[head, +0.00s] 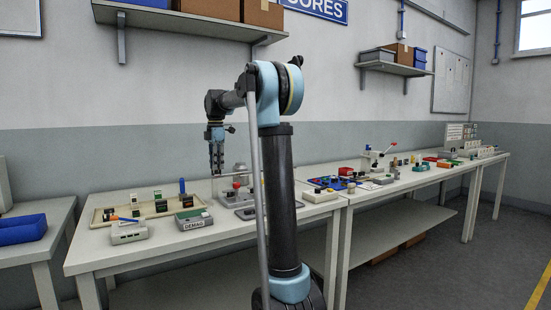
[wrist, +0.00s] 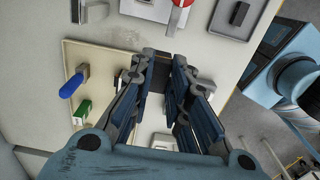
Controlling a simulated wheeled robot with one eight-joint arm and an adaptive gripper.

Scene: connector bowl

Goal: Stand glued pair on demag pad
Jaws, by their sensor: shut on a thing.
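My gripper (head: 217,166) hangs above the left workbench, pointing down. In the wrist view my gripper (wrist: 163,68) has its fingertips close together around a small dark piece (wrist: 160,78). The fingers hide much of it, so I cannot make out a joint between two parts. The demag pad (head: 193,220) is a grey box labelled DEMAG with a green top, near the bench's front edge. It is below and slightly left of my gripper in the head view, well apart from it. I cannot surely pick out the pad in the wrist view.
A shallow tan tray (head: 97,216) with several dark and green blocks lies behind the pad. A blue upright handle (head: 182,186) stands there. A grey device with an orange part (head: 128,231) is left of the pad. A grey fixture (head: 240,190) stands to the right.

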